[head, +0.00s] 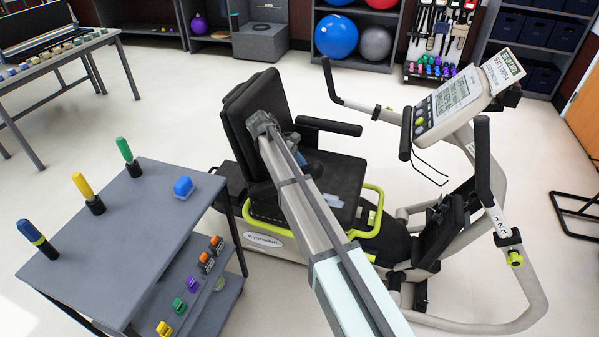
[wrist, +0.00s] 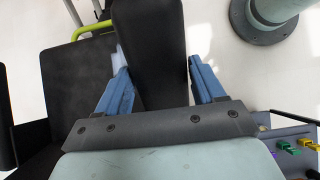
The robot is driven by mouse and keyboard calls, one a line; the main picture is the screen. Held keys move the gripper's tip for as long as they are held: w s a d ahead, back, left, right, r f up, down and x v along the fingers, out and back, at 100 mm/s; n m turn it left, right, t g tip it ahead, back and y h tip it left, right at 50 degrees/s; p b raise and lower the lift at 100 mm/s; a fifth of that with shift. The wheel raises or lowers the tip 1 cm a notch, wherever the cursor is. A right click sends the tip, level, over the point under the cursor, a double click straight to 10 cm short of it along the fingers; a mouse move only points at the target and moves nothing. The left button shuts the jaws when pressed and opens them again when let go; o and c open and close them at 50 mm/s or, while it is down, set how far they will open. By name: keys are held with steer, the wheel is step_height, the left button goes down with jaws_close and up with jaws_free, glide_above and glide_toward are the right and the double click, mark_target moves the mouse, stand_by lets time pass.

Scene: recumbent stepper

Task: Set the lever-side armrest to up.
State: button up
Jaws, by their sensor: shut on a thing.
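The stepper's seat (head: 340,185) has a black backrest (head: 255,105). The far armrest (head: 328,126) lies roughly level, pointing forward. In the wrist view, a black armrest pad (wrist: 150,40) is on the near side of the seat. My gripper (wrist: 158,75) has its blue fingers on either side of this pad and is shut on it. In the head view my arm hides most of the near armrest, so I cannot tell its exact tilt. Yellow-green bars (head: 372,215) run beside the seat; I cannot tell which is a lever.
A grey cart (head: 130,225) with coloured-handled items stands left of the seat. The console (head: 455,100) and handlebars (head: 483,160) are in front of the seat. A bench (head: 60,65) is at the back left. Open floor lies between the bench and the stepper.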

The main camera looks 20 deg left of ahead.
steer(key=o, duration=1.4)
